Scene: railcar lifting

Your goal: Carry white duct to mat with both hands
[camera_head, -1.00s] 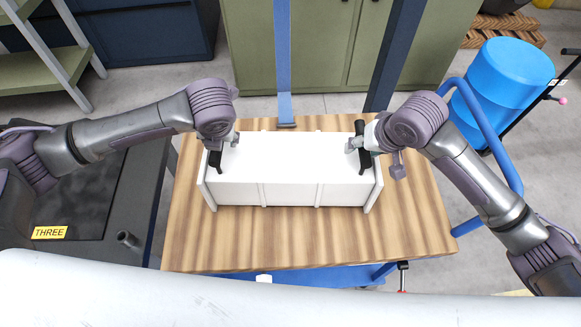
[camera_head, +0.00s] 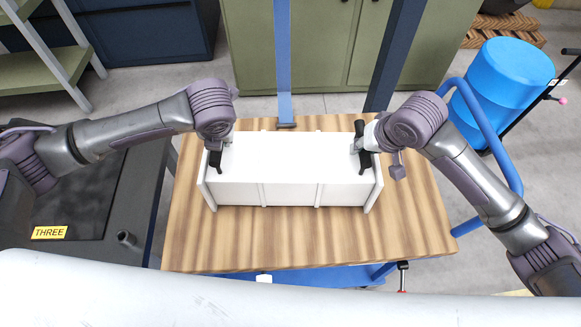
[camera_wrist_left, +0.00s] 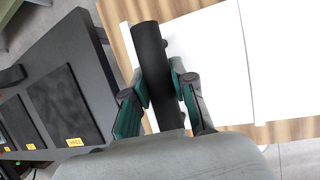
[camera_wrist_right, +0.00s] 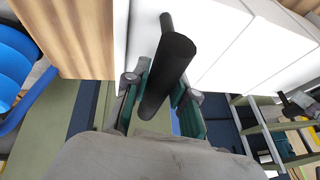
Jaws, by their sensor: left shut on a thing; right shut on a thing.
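The white duct (camera_head: 290,165) is a long box resting on a wooden table, with a black handle at each end. My left gripper (camera_head: 217,148) is at the left-end handle; in the left wrist view its fingers are shut on the black left handle (camera_wrist_left: 150,60). My right gripper (camera_head: 364,148) is at the right end; in the right wrist view its fingers are shut on the black right handle (camera_wrist_right: 168,75). A dark mat (camera_head: 85,195) labelled THREE lies on a grey bench to the left. The left wrist view shows several dark mats there.
The wooden table (camera_head: 310,240) has bare room in front of the duct. A blue post (camera_head: 283,60) stands behind it. A blue barrel (camera_head: 505,75) on a cart stands at the right. Green cabinets (camera_head: 330,40) are at the back. A gap separates table and grey bench (camera_head: 140,215).

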